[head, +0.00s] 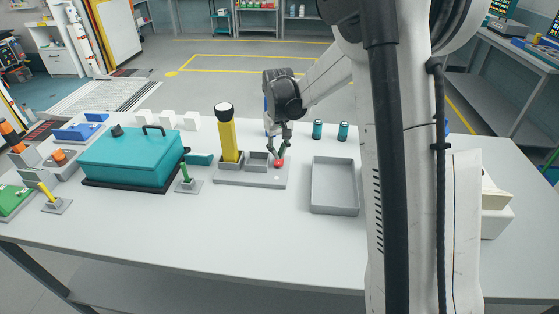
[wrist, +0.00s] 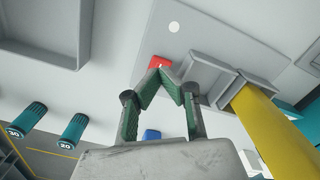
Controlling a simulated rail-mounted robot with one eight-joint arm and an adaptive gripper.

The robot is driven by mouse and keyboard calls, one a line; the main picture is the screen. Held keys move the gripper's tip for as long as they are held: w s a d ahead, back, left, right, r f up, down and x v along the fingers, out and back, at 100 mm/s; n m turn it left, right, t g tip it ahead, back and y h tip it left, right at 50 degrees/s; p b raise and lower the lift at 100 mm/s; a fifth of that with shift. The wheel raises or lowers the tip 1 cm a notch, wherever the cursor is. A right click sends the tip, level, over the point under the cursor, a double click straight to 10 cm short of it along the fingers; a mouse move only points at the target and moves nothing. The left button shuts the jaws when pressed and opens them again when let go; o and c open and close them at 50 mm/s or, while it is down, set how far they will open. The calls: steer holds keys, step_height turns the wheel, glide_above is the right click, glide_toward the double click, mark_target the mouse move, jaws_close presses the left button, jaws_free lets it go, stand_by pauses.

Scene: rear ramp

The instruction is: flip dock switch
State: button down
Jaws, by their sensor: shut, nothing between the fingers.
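A grey dock (head: 240,182) stands on the table with a yellow flashlight (head: 228,137) upright in its left compartment. A small red switch (head: 279,162) sits at the dock's right, beside an empty square compartment (head: 257,161). The red switch also shows in the wrist view (wrist: 159,62), just beyond my fingertips. My gripper (head: 282,150) is shut and empty, pointing down over the red switch. In the wrist view my gripper (wrist: 161,72) has its tips together at the red switch's edge; I cannot tell whether they touch it. The switch's position is unclear.
A grey tray (head: 335,211) lies right of the dock, with two teal cans (head: 317,130) behind. A teal toolbox (head: 130,160) and a green lever on a small base (head: 186,174) stand left. The front of the table is clear.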

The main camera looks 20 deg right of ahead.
mark_target(278, 163)
steer(key=shift+f+b, duration=1.1)
steer(key=shift+f, duration=0.3)
stand_by(0.9)
steer(key=shift+r+p, duration=1.6)
steer(key=shift+r, duration=1.95)
